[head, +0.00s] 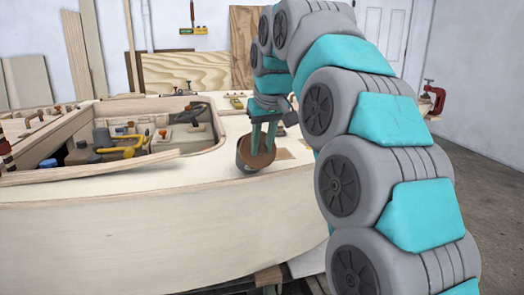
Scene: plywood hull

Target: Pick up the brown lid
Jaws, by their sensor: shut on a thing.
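The brown lid (244,152) shows as a brown round surface at the top of a grey-brown pot-like body (250,168) near the front edge of the pale plywood deck. My gripper (262,149) reaches down from above with its teal fingers over the brown surface. It is shut on the lid. The fingers hide part of the lid, and I cannot tell whether the lid is seated on the body or lifted off it.
A recessed opening (205,150) left of my gripper holds several tools, including a yellow-handled one (122,149). A loose wood strip (100,168) lies along its front rim. Flat brown pieces (283,153) lie right of the lid. A red clamp (434,98) stands at the far right.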

